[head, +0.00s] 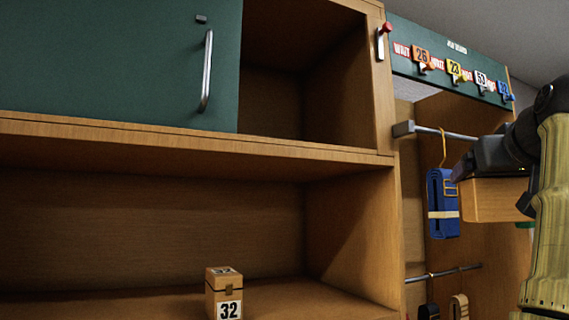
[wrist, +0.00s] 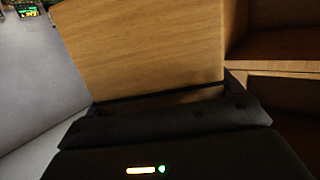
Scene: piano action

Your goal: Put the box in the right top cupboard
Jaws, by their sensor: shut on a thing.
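My gripper (head: 482,160) is at the right of the head view, in front of the hanging rails. It is shut on a plain wooden box (head: 495,200), which hangs just below it. The held box fills the top middle of the wrist view (wrist: 150,45), above the dark gripper (wrist: 165,115). The right top cupboard (head: 335,95) is an open, empty-looking wooden compartment at upper middle, to the left of my gripper. A green door (head: 120,65) with a metal handle covers the left part of the top row.
A small wooden box marked 32 (head: 225,293) stands on the lower shelf. A blue folded cloth (head: 443,205) hangs from the upper rail (head: 450,134), close left of the held box. Numbered tags hang on a green board (head: 455,55).

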